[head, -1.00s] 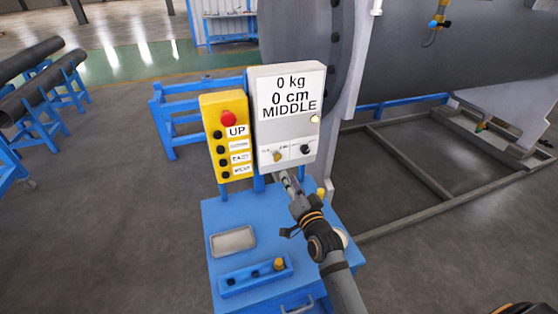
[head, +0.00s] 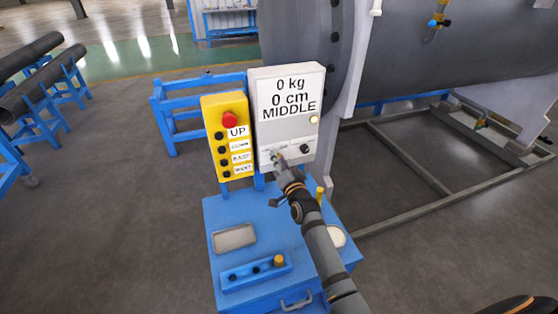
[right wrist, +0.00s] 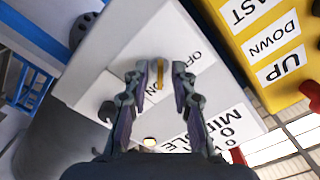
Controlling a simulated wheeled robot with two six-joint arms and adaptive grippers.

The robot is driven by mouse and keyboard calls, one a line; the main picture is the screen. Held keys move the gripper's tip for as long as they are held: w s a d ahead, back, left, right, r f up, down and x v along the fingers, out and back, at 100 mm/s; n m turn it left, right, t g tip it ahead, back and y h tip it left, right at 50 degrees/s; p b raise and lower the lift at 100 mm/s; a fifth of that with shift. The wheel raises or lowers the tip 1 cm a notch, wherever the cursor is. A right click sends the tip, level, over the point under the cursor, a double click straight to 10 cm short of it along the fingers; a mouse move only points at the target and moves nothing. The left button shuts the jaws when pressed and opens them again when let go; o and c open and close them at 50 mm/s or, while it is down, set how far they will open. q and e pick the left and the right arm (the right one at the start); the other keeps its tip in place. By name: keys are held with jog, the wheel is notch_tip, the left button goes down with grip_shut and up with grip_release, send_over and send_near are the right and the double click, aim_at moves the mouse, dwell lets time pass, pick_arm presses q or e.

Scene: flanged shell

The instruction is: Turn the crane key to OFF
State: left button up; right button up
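The white crane control box (head: 290,115) reads 0 kg, 0 cm, MIDDLE. Its small brass key (right wrist: 160,74) shows in the right wrist view, between the ON label and the OFF label; in the head view my gripper mostly hides it. My right gripper (right wrist: 158,80) is open, with one finger on each side of the key and a visible gap on both sides. In the head view this gripper (head: 280,160) is at the box's lower left. My left gripper is not in view.
A yellow button box (head: 228,140) with a red knob stands left of the control box. A black knob (head: 304,148) is to the right of the key. Below is a blue cabinet (head: 215,212). A large grey flanged shell (head: 430,55) lies behind.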

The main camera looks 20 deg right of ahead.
grip_shut()
jog(key=shift+f+n, duration=0.1)
jog(key=shift+n, duration=0.2)
jog(key=n+b, duration=0.6)
jog(key=n, duration=1.1)
jog(key=shift+b, duration=0.3)
dwell(0.4)
jog(key=shift+o, duration=1)
grip_release()
